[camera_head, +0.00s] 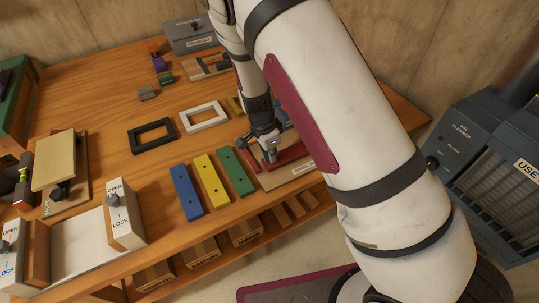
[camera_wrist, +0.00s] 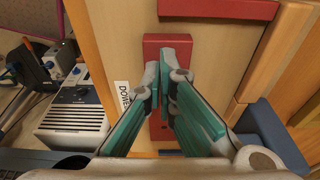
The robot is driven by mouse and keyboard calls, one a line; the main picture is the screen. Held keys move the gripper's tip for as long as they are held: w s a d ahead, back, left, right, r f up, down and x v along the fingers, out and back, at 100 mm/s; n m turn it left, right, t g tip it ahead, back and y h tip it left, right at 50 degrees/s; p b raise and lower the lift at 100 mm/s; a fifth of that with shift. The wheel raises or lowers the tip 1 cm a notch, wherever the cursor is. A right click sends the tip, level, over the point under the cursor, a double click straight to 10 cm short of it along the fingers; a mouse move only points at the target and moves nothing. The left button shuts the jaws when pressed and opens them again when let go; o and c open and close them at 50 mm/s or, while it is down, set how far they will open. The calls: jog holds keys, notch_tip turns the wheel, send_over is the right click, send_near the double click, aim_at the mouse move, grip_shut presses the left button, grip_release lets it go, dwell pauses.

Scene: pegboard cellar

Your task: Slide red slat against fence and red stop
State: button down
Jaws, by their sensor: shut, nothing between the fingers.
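The red slat (camera_wrist: 165,41) lies flat on the light wooden jig board (camera_wrist: 229,62), its length running up and down in the wrist view. My gripper (camera_wrist: 169,68) is shut and empty, its teal fingers above the slat and hiding much of it; I cannot tell whether the tips touch it. The red stop (camera_wrist: 219,8) is a bar across the top of the wrist view, apart from the slat. The fence (camera_wrist: 273,52) appears as a wooden strip on the right, with bare board between it and the slat. In the head view my gripper (camera_head: 269,155) is low over the jig.
Blue (camera_head: 186,190), yellow (camera_head: 212,180) and green (camera_head: 237,170) slats lie left of the jig. Black (camera_head: 151,136) and white (camera_head: 203,117) frames lie behind them. A blue block (camera_wrist: 272,136) is at the wrist view's lower right. An air cleaner (camera_head: 490,150) stands right of the bench.

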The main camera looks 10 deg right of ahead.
aim_at(295, 153)
jog(key=w+d, duration=0.1)
jog(key=d, duration=0.4)
jog(key=w+d+f, duration=0.1)
jog(key=d, duration=0.2)
jog(key=shift+w+d, duration=0.2)
jog(key=shift+w, duration=0.1)
jog(key=shift+f, duration=0.3)
jog(key=shift+s, duration=0.1)
